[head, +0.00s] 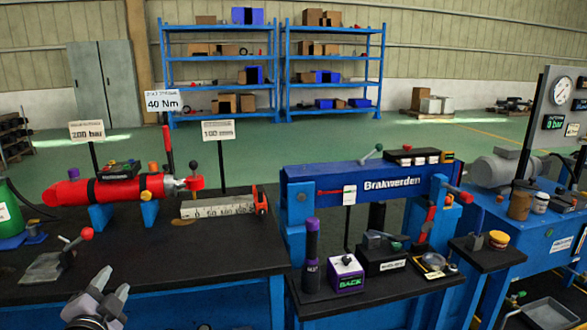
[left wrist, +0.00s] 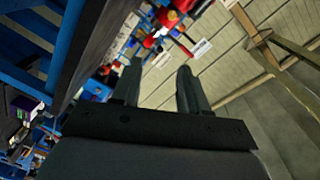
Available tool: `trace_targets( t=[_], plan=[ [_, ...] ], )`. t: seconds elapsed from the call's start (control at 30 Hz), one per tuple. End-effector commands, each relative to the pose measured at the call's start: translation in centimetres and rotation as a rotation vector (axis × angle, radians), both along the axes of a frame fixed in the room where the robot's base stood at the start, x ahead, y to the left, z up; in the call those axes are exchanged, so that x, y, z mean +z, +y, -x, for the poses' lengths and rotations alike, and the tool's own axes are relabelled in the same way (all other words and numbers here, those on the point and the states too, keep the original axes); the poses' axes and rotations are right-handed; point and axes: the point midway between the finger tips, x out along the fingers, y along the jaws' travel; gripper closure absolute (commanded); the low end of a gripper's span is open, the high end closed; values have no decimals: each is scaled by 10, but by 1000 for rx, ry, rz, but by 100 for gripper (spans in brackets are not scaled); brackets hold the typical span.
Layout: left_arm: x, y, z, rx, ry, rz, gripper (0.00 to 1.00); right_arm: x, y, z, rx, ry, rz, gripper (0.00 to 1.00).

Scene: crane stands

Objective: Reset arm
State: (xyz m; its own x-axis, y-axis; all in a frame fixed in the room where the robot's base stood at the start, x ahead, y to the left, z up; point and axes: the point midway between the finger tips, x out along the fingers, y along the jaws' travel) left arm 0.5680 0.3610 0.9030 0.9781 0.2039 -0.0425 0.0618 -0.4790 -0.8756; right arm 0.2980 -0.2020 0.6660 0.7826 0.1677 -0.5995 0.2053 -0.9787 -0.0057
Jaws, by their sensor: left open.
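My left gripper (head: 112,289) is at the lower left of the head view, in front of the black-topped bench (head: 215,250). Its two fingers stand apart with nothing between them. In the left wrist view the same gripper (left wrist: 157,85) is open and empty, with the wall and ceiling beams beyond it. It is apart from the bench and from everything on it. My right gripper is in neither view.
The bench holds a red cylinder (head: 105,190), a ruler block (head: 217,207) and a lever on a plate (head: 47,265). To the right stand a blue press (head: 330,185), a small table with a purple box (head: 346,282) and a blue cabinet (head: 530,245).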

Motion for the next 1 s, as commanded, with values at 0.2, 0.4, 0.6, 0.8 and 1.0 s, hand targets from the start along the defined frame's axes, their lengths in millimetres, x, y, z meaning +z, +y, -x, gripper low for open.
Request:
trace_targets(
  t=[0.2, 0.4, 0.6, 0.8, 1.0],
  plan=[
    [-84, -51, 61, -77, 173, 267, 56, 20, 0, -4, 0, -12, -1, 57],
    [-146, -100, 145, -93, 340, 578, 56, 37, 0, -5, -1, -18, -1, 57],
    [-178, -140, 225, -51, 470, 861, 56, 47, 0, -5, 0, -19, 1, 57],
    [-187, -157, 264, -11, 524, 999, 56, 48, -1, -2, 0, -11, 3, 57],
    [-189, -160, 268, -6, 530, 1019, 56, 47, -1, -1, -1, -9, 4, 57]
  ],
)
